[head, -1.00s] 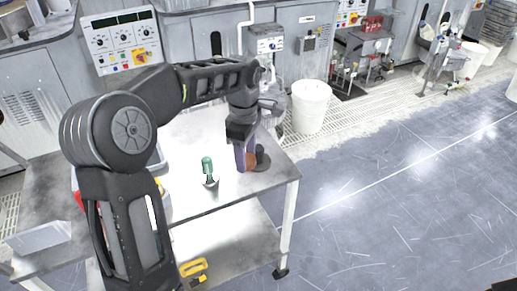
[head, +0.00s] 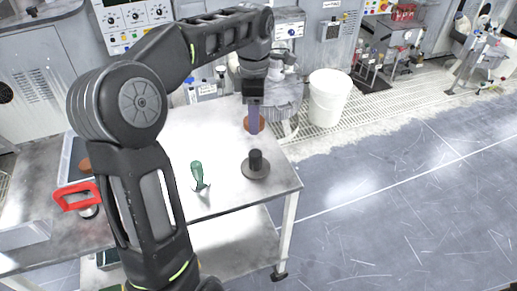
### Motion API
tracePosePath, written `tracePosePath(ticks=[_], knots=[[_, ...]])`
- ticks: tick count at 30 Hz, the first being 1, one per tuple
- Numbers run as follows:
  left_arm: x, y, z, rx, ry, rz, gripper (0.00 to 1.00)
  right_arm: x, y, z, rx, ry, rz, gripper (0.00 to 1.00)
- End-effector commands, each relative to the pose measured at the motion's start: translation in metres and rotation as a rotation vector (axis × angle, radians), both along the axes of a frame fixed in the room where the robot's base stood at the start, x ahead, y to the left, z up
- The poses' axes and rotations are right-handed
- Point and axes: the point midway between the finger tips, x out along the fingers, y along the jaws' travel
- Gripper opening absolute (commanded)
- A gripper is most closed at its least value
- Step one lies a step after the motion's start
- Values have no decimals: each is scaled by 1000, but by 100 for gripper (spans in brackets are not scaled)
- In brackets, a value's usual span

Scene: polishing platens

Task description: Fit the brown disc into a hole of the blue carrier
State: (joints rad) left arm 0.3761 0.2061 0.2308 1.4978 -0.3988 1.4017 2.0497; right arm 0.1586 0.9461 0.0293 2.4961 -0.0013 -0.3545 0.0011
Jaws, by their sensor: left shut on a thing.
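My left gripper (head: 254,128) points down near the right back edge of the metal table (head: 215,135). It is shut on the brown disc (head: 262,125). The disc's brown edge shows on both sides of the fingers, and the fingers hide its middle. It is held beyond a dark round weight with a knob (head: 257,166); its height above the table is hard to tell. I cannot make out the blue carrier in this view. My right gripper is not in view.
A green-handled tool (head: 197,174) stands on the table. A pale tray (head: 68,162) and a red handle (head: 77,197) are at the left. A round grey machine part (head: 284,92) is behind the disc, with a white bucket (head: 328,98) to its right. Floor is clear at right.

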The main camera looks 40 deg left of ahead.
Motion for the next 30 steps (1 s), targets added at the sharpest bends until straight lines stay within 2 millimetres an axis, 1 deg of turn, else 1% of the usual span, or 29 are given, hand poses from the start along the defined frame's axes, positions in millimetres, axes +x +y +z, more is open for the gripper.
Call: tracePosePath(ticks=[5,8,12,16,18,26,28,30], knots=[[0,0,-5,0,1,0,5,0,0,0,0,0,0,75],[-1,0,-18,0,4,-1,5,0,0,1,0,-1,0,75],[0,0,-43,-1,4,-2,5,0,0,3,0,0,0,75],[0,0,-60,0,2,-1,5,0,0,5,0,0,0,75],[0,0,-63,0,0,-1,5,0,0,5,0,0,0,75],[1,0,-64,1,-1,-1,5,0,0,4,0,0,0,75],[0,0,-68,0,1,-1,5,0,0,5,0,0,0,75],[-1,0,-77,-2,3,-1,5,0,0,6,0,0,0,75]])
